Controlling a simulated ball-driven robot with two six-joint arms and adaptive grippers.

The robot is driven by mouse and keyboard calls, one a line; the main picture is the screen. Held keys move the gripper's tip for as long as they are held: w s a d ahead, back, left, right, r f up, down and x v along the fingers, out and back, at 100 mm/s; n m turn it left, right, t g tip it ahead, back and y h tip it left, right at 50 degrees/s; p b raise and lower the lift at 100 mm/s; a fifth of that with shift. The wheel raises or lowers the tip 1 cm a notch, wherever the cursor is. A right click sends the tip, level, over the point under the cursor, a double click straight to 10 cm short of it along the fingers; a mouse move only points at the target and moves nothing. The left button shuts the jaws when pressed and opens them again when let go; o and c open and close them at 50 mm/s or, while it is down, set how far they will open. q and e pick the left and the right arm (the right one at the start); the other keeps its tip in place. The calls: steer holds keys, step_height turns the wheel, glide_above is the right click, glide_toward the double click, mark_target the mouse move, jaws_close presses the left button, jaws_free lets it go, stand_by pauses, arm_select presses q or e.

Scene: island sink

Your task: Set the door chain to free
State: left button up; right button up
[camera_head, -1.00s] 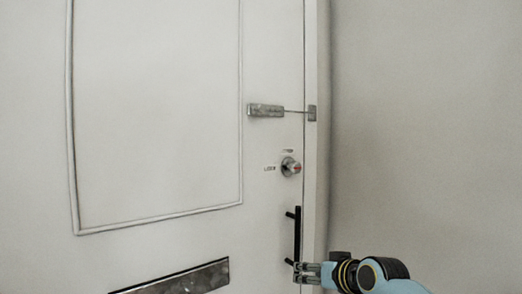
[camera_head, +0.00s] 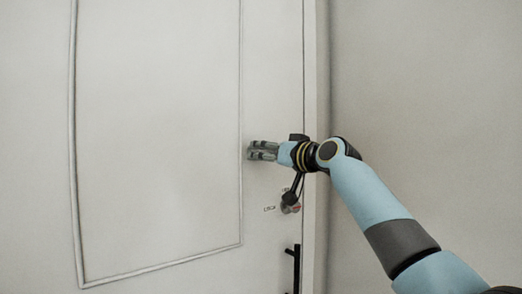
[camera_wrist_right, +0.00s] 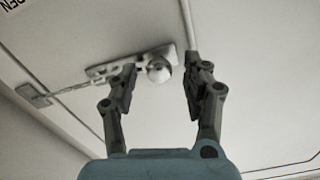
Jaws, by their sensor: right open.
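My right gripper (camera_head: 250,150) is in front of the door near its right edge and covers the door chain in the head view. In the right wrist view, the gripper (camera_wrist_right: 160,80) is open, with one finger on each side of a round metal chain knob (camera_wrist_right: 158,70). No finger visibly grips the knob. The knob sits at the right end of the metal slide plate (camera_wrist_right: 100,71). The chain (camera_wrist_right: 75,88) runs left from there to the small anchor plate (camera_wrist_right: 33,95). The left finger hides part of the plate and chain. My left gripper is not in view.
A black door handle (camera_head: 296,268) is lower down. A bare wall (camera_head: 430,100) fills the right side. The door panel (camera_head: 155,130) left of the gripper is clear.

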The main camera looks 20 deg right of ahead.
steer(key=shift+x, duration=1.05)
jaws_close()
steer(key=shift+d, duration=0.1)
